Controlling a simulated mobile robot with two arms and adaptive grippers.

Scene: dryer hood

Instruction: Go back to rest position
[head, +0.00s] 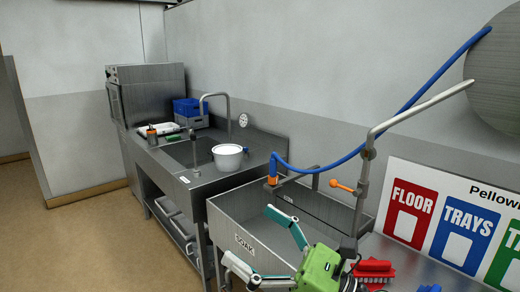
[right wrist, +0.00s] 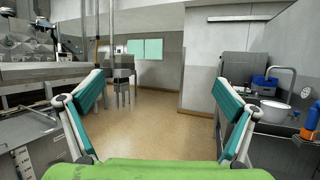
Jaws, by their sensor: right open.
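My right gripper (head: 258,240) is in the lower middle of the head view, with a green body and teal-padded fingers. Its fingers are spread wide with nothing between them. It hangs over the front of the steel soak sink (head: 222,215). In the right wrist view the same gripper (right wrist: 160,110) shows open, with floor and far wall seen between its fingers. My left gripper is not in view.
A white pot (head: 227,158) sits on the steel counter's edge, also in the right wrist view (right wrist: 275,110). A blue hose (head: 350,157) with an orange nozzle hangs over the sink. A red brush (head: 373,270) lies right of my gripper. Floor (head: 90,235) at left is clear.

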